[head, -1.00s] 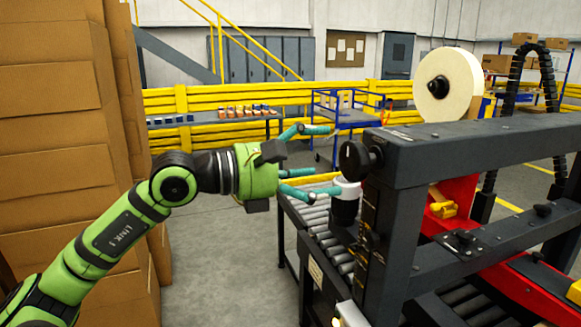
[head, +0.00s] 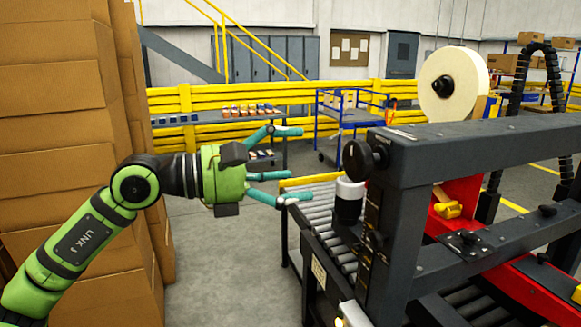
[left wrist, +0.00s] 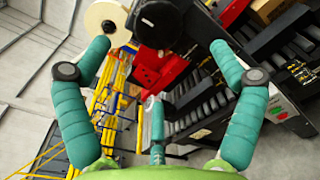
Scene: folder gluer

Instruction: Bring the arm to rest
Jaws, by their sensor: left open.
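My left arm comes in from the left in the head view. Its green left gripper (head: 285,168) has teal fingers spread open and holds nothing. The fingers point right, toward the machine, with a clear gap between them and the white-topped black cylinder (head: 348,202) on the machine's side. In the left wrist view the same gripper (left wrist: 152,110) shows its teal fingers apart, with nothing between them. My right gripper does not show in either view.
The dark machine frame (head: 398,220) stands at the right, with a tape roll (head: 453,84) on top and a roller conveyor (head: 318,213) beside it. Stacked cardboard (head: 60,130) stands close behind my left arm. A blue cart (head: 345,118) and yellow railing (head: 180,100) are farther back.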

